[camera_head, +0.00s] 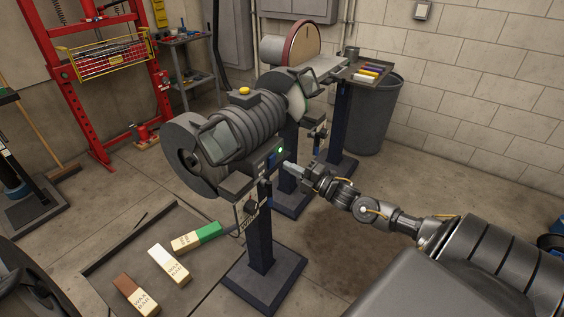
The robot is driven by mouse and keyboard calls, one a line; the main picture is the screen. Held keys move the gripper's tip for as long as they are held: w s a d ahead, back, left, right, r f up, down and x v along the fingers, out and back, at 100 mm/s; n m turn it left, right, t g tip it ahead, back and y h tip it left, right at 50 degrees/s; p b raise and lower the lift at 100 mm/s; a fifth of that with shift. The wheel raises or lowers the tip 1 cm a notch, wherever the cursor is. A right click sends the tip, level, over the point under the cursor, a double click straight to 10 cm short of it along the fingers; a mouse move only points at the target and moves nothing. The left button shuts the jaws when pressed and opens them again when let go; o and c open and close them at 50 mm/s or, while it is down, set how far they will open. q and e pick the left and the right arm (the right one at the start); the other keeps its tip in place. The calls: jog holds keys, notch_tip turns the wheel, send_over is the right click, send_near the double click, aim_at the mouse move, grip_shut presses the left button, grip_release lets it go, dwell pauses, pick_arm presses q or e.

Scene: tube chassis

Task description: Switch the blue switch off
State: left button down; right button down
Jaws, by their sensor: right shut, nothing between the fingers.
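The blue switch (271,161) sits on the front housing of a grey bench grinder (240,130) on a dark pedestal. A small green light (281,150) glows on the housing just beside the switch. My right gripper (288,166) reaches in from the right, with its fingers shut and empty. Its tips point at the switch and are very close to it; I cannot tell whether they touch. The switch is small here, and its exact position is hard to read. My left gripper is not in view.
A tray (110,246) with wax bars (168,264) lies at the lower left. A second machine with a sanding disc (301,45) stands behind the grinder. A grey bin (374,112) is by the wall. A red press frame (75,75) stands at the back left.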

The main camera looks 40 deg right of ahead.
aim_at(273, 159)
jog(key=x, duration=0.3)
jog(key=shift+w, duration=0.1)
jog(key=shift+w+a, duration=0.1)
jog(key=shift+w, duration=0.15)
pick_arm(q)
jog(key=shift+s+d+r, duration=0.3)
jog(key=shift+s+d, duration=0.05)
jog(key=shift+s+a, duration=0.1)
